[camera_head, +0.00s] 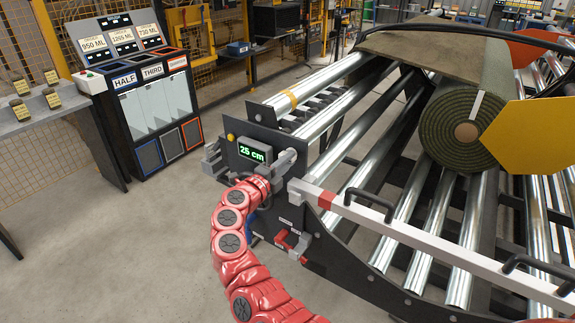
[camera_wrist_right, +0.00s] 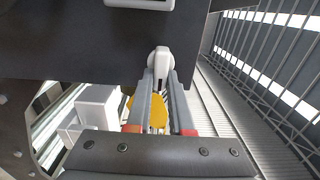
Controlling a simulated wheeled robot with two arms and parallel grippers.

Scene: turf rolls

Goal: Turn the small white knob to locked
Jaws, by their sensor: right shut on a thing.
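The small white knob (camera_wrist_right: 159,60) shows in the wrist view on the dark panel (camera_wrist_right: 60,45), with its narrow lower part between my fingers. My right gripper (camera_wrist_right: 160,80) is shut on it, one grey finger on each side. In the head view my right gripper (camera_head: 282,163) is at the dark end panel (camera_head: 232,158) of the roller machine, just right of the green "25 cm" display (camera_head: 252,154). There the gripper mostly hides the knob, and I cannot read any lock marking. My left gripper is not in view.
A white bar (camera_head: 400,230) with black handles runs right from beside my right gripper. A red lever (camera_head: 291,239) sits below. A turf roll (camera_head: 452,130) lies on the rollers, near a yellow hexagonal plate (camera_head: 530,135). A labelled bin cabinet (camera_head: 145,85) stands left; floor between is clear.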

